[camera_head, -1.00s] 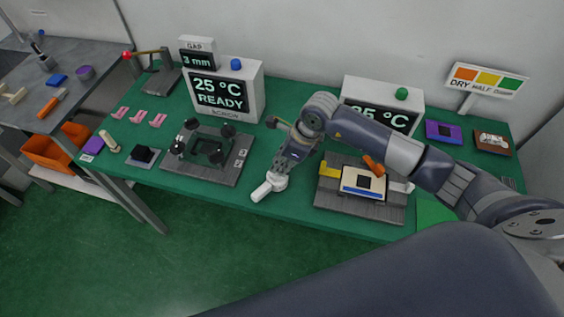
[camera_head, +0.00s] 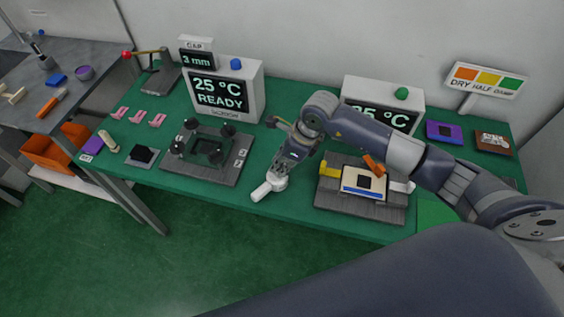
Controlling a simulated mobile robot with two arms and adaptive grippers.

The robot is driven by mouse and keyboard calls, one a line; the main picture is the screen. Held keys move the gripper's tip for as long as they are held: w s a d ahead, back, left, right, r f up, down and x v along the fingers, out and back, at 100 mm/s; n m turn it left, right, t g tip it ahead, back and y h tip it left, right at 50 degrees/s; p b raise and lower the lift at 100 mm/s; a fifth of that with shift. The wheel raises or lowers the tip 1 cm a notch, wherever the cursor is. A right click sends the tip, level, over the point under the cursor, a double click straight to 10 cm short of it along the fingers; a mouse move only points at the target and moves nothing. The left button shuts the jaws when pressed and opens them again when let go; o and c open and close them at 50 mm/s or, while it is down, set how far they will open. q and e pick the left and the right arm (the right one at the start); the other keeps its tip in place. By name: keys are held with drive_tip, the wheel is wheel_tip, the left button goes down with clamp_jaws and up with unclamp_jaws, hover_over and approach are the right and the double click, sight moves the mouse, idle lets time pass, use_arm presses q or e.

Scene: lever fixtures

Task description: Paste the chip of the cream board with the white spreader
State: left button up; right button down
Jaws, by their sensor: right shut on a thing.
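The cream board (camera_head: 350,187), with a dark square chip (camera_head: 364,183) at its middle, lies on a grey slatted fixture (camera_head: 345,211) at the right of the green table. An orange lever (camera_head: 374,164) stands at the board's back edge. My right gripper (camera_head: 279,180) is left of this fixture, near the table's front edge, shut on the white spreader (camera_head: 261,191). The spreader's pale end points down and left, apart from the board. The fingers are small and partly hidden by the wrist. My left gripper is out of view.
A second fixture (camera_head: 176,171) with dark knobs stands left of the gripper. Behind are a READY display box (camera_head: 254,92) and another display (camera_head: 352,87), partly hidden by my right arm. A DRY sign (camera_head: 486,79) stands at back right.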

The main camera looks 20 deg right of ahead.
drive_tip(key=shift+s, duration=0.1)
drive_tip(key=shift+r+p, duration=2)
drive_tip(key=shift+r, duration=1.45)
